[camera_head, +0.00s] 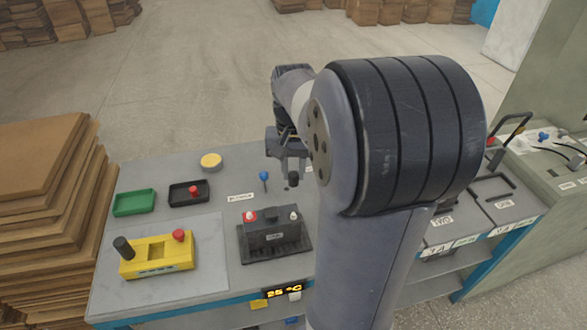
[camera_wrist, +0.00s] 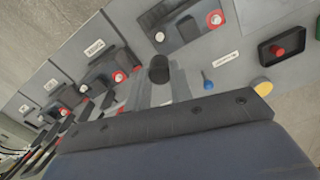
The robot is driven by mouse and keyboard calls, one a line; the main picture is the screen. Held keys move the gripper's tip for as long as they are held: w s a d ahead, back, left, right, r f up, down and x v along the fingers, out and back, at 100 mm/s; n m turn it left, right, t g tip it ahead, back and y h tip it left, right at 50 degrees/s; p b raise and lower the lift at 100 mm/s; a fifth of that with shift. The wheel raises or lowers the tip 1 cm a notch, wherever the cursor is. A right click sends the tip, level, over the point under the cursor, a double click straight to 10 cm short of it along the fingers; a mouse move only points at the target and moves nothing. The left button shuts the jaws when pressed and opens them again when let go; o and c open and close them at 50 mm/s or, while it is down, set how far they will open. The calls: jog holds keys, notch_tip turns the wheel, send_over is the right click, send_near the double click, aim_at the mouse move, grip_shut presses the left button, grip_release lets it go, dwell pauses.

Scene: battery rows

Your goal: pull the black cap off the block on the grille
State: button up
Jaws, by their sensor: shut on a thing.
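The dark block (camera_head: 272,236) stands on the black grille (camera_head: 299,247) at the front middle of the bench. Its two pale terminal posts on top look bare, with a red ring around the left one. The block also shows at the top of the wrist view (camera_wrist: 186,30). My gripper (camera_head: 288,160) is above the bench, behind the block and apart from it. It is shut on the black cap (camera_head: 293,180), which hangs below the fingers. The cap also shows between my fingers in the wrist view (camera_wrist: 159,68). The fingers are partly hidden in the head view.
A green tray (camera_head: 133,212) and a black tray (camera_head: 174,199) with a red cap (camera_head: 194,190) stand at left. A yellow tester (camera_head: 158,256), a blue-headed piece (camera_head: 264,175) and a yellow disc (camera_head: 211,160) are nearby. More batteries (camera_head: 455,226) stand at right.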

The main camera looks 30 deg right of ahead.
aim_at(293, 173)
jog(key=shift+r+p, duration=1.4)
jog(key=shift+r, duration=0.3)
